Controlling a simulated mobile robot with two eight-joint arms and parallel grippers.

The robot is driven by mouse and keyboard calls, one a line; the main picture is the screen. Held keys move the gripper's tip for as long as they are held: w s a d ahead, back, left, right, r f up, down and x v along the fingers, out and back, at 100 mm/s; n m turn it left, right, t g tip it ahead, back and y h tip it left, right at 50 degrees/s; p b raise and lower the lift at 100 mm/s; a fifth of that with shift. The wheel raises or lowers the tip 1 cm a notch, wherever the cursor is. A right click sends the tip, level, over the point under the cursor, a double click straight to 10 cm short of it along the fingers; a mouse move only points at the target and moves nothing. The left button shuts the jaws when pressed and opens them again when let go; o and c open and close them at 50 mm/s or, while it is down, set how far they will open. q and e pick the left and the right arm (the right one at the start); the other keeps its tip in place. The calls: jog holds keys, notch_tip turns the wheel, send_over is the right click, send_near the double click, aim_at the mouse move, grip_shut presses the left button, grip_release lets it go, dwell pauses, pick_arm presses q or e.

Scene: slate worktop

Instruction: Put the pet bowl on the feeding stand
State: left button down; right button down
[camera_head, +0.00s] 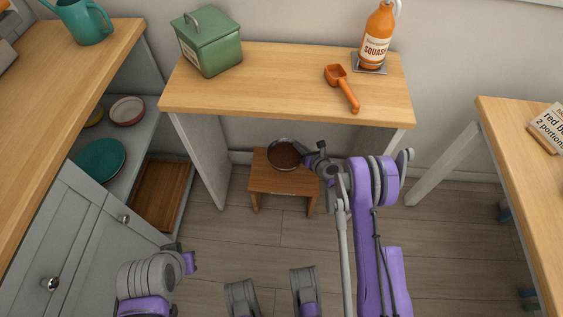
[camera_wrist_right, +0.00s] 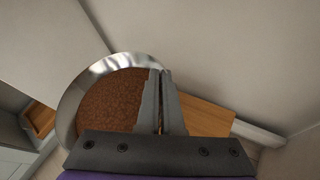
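The pet bowl (camera_head: 285,155) is a round metal bowl filled with brown kibble; it also shows large in the right wrist view (camera_wrist_right: 105,100). The feeding stand (camera_head: 272,184) is a low wooden stool on the floor under the worktop, and part of it shows in the wrist view (camera_wrist_right: 205,117). The bowl looks level over the stand's back part; I cannot tell whether it touches the top. My right gripper (camera_head: 311,154) is at the bowl's right side, its fingers (camera_wrist_right: 161,75) closed on the rim. My left gripper (camera_head: 184,258) is low at left, its fingers unclear.
The wooden worktop (camera_head: 285,92) above holds a green tin (camera_head: 210,45), an orange scoop (camera_head: 342,88) and a squash bottle (camera_head: 377,38). A left shelf holds bowls (camera_head: 127,110) and a teal plate (camera_head: 100,160). The floor before the stand is clear.

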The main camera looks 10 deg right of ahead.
notch_tip(320, 180, down, 10)
jog(key=shift+r+b, duration=0.15)
jog(key=shift+b, duration=0.9)
jog(key=shift+f, duration=0.2)
jog(key=c, duration=1.1)
grip_release()
